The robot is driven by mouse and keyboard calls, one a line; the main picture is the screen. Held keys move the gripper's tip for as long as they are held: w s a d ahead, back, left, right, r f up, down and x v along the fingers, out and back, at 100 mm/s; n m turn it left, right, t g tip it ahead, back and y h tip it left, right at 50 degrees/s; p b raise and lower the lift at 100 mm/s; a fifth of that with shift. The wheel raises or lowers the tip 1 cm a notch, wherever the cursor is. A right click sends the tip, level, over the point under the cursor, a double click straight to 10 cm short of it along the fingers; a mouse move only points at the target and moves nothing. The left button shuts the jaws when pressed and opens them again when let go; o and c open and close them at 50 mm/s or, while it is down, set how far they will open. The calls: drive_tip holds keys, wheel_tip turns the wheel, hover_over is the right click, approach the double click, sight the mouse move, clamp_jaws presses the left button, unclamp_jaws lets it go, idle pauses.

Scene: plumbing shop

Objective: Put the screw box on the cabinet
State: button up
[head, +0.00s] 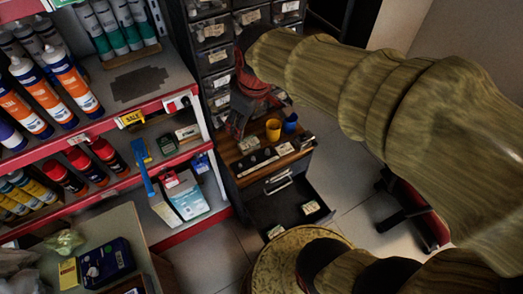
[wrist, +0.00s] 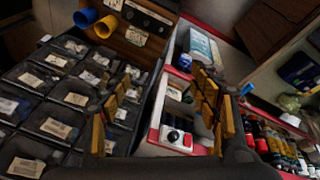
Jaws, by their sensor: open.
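The cabinet has a wooden top (head: 292,158) and an open dark drawer (head: 283,205) below it. Two small pale-labelled boxes lie in that drawer, one at the right (head: 311,207) and one at the front left (head: 276,231). I cannot tell for certain which thing is the screw box. The wooden top also shows in the wrist view (wrist: 122,50). My gripper (head: 240,118) is above and behind the cabinet top, close to the drawer units. In the wrist view my gripper (wrist: 165,95) has its fingers wide apart with nothing between them.
A yellow cup (head: 273,129), a blue cup (head: 290,122) and small items stand on the cabinet top. Labelled drawer units (head: 212,58) rise behind. A red-edged shelf (head: 150,104) with tubes and cans stands left. Floor (head: 345,190) shows at the right.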

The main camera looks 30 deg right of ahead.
drive_tip(key=s+a+r+m+t, duration=0.1)
drive_tip(key=s+m, duration=0.4)
drive_tip(key=s, duration=0.7)
drive_tip(key=shift+s+a+r+t, duration=0.2)
drive_tip(key=shift+a+r+t, duration=0.15)
drive_tip(key=shift+a, duration=0.4)
